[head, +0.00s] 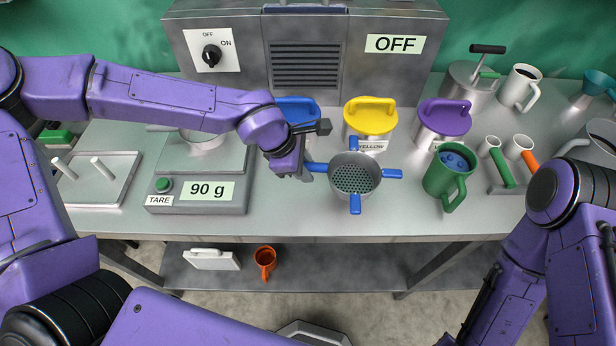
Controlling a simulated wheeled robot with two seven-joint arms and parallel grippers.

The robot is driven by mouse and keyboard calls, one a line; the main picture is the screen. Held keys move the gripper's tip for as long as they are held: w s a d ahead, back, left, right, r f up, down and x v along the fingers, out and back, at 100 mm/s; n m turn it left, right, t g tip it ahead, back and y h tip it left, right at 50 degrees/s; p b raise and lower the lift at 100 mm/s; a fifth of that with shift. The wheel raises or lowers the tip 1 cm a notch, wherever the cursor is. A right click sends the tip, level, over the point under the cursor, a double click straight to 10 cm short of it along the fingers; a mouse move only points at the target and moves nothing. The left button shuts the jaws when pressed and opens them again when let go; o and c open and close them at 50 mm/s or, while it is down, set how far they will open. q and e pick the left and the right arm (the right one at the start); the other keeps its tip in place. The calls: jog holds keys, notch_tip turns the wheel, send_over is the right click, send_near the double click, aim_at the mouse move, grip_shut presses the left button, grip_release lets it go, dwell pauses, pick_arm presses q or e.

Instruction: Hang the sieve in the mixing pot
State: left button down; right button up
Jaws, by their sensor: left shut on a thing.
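The sieve (345,182) is a grey perforated bowl with several blue tabs around its rim. It is right of the scale, over the front middle of the bench. My left gripper (303,167) is shut on the sieve's left blue tab. I cannot tell whether the sieve touches the bench. A metal pot (205,140) with a side handle stands on the scale, partly hidden behind my left arm; it looks like the mixing pot. It is left of the sieve. My right gripper is out of view; only my right arm shows.
The scale (165,200) reads 90 g. Blue, yellow (370,118) and purple (442,120) lidded canisters stand behind the sieve. A green mug (440,185) is close on its right. The bench front (300,222) is clear.

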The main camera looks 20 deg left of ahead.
pick_arm(q)
notch_tip(320, 180, up, 19)
jog(key=p, duration=0.4)
jog(key=shift+p, duration=0.3)
jog(key=shift+f, duration=0.1)
